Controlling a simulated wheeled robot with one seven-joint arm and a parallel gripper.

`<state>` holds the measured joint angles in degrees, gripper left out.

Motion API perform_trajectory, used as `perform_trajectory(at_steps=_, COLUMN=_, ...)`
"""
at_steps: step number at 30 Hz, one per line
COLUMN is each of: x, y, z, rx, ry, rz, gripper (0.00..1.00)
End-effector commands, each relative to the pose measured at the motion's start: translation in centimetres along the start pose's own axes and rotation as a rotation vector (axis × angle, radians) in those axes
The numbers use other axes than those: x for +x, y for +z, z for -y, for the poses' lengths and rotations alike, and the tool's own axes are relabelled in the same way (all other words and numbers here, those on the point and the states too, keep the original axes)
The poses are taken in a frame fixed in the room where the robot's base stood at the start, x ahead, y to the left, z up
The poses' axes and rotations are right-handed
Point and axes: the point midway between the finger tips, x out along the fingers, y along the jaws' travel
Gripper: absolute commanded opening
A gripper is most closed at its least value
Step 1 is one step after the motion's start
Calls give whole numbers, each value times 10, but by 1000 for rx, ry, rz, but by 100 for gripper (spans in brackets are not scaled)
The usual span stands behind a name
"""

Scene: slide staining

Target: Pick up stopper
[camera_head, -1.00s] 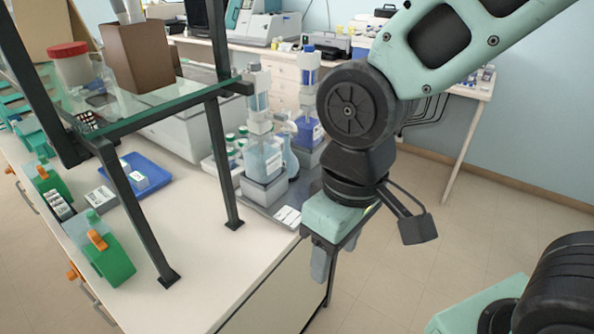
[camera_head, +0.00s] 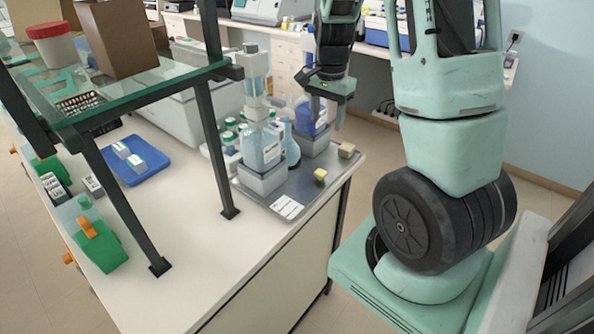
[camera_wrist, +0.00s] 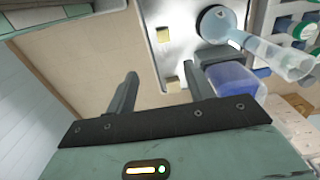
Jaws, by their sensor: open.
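Two small yellow stopper-like blocks sit apart on the grey metal tray (camera_head: 268,190) at the bench's far right corner. The nearer block (camera_head: 320,175) is close to the tray's front edge, and the other block (camera_head: 346,150) is at the right corner. The wrist view shows one block (camera_wrist: 172,84) between the finger lines and the other (camera_wrist: 163,34) farther up. My gripper (camera_head: 327,117) is open and empty, above and behind the blocks in the head view, near the blue-filled bottle. Its fingers (camera_wrist: 162,73) point toward the tray, with no contact seen.
A bottle with pale blue liquid (camera_head: 262,148) and a blue-filled bottle (camera_head: 311,115) stand on grey blocks on the tray. A round flask (camera_wrist: 213,22) is near the blocks. A glass shelf (camera_head: 140,88) on dark posts stands left. The bench front is clear.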

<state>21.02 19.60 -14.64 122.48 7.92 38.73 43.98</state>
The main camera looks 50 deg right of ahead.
Motion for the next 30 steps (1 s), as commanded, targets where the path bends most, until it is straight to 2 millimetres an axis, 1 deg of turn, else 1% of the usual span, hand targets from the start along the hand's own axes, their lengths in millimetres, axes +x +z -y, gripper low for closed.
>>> perform_trajectory(at_steps=2, x=6, y=-4, z=-2, rx=16, ry=5, rz=1, gripper=53)
perform_trajectory(at_steps=5, x=22, y=-3, z=-3, rx=16, ry=7, rz=2, gripper=53)
perform_trajectory(at_steps=15, x=92, y=-2, z=-2, rx=12, ry=7, rz=3, gripper=53)
perform_trajectory(at_steps=18, x=107, y=-2, z=-2, rx=10, ry=5, rz=3, gripper=53)
perform_trajectory(at_steps=21, x=116, y=-2, z=-1, rx=10, ry=4, rz=1, gripper=53)
perform_trajectory(at_steps=26, x=123, y=-2, z=0, rx=9, ry=2, rz=0, gripper=53)
perform_trajectory(at_steps=30, x=135, y=-2, z=2, rx=9, ry=5, rz=2, gripper=53)
